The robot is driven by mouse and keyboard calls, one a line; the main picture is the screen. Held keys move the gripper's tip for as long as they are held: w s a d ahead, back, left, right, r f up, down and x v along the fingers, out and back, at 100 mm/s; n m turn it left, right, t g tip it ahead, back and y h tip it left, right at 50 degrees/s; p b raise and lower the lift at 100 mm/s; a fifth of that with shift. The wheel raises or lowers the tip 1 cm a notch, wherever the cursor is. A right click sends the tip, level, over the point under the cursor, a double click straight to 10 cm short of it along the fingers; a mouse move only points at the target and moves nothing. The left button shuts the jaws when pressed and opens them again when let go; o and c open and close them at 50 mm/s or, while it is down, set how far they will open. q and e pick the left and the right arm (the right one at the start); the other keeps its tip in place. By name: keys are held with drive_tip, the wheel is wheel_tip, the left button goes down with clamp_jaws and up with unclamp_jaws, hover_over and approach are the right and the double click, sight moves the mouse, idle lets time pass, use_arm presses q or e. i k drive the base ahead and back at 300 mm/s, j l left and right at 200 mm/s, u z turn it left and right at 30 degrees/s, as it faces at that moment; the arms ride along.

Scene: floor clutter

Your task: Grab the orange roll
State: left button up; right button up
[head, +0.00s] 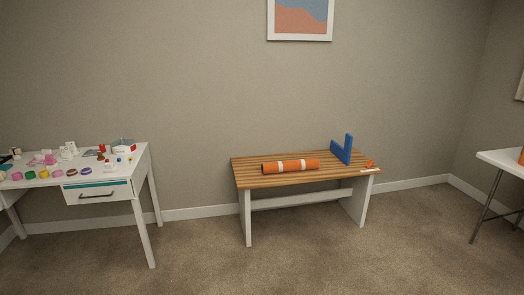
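The orange roll (292,166) lies on its side on a wooden slatted bench (248,179). It is a long cylinder with pale bands, lying left to right near the middle of the bench top. Nothing covers it. Neither of my grippers shows in the head view.
A blue L-shaped object (344,150) and a small orange item (370,163) are at the bench's right end. A white desk (141,160) with many small items stands left. A white table (497,158) stands right. Carpet in front of the bench is clear.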

sight(294, 165)
drive_tip(key=i, duration=2.35)
